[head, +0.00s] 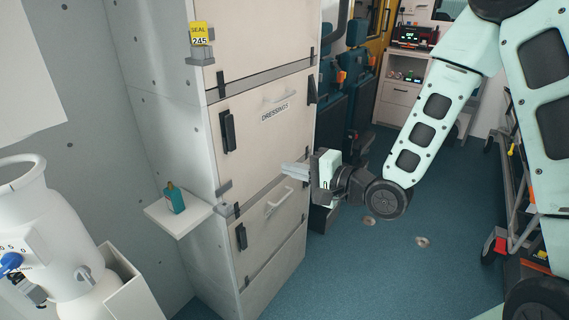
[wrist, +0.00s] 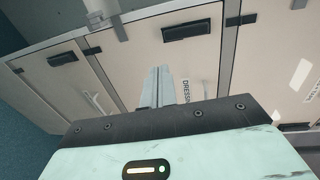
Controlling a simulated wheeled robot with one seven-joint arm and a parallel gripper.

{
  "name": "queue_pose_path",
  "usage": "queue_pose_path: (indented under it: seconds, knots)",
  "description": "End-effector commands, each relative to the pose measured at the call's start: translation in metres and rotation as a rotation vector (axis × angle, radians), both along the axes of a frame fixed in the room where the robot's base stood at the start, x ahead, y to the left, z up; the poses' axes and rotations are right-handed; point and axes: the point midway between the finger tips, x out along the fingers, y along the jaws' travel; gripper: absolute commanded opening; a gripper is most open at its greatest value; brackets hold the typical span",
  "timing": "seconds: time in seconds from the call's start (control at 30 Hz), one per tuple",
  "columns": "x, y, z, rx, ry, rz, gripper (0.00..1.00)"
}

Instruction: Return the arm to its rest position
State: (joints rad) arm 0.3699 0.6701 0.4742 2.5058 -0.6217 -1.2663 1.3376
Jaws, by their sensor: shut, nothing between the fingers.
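My arm reaches in from the upper right of the head view, pale green with dark joints. My gripper (head: 292,170) is at its end, pointing left in front of the cabinet. Its grey fingers are together with nothing between them. In the wrist view the shut fingers (wrist: 157,88) point toward the cabinet front, beside the "DRESSINGS" label. In the head view the fingers overlap the cabinet front near the lower drawer; I cannot tell whether they touch it.
The tall cabinet (head: 262,150) has closed fronts with handles and black latches. A small shelf (head: 160,219) on its left holds a teal bottle (head: 174,198). A yellow seal tag (head: 199,34) sits higher up. A white cylinder-like unit (head: 40,235) stands at left. Blue floor (head: 395,260) lies open below my arm.

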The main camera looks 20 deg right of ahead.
Motion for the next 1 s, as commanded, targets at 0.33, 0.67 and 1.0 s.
queue_pose_path:
  seconds: [0.33,0.67,1.0]
  knots:
    - [-0.014,0.026,-0.005,-0.285,0.013,0.082,0.00]
    - [-0.108,0.054,-0.003,-1.081,0.072,0.463,0.00]
    - [-0.254,0.044,0.037,-1.484,0.130,1.049,0.00]
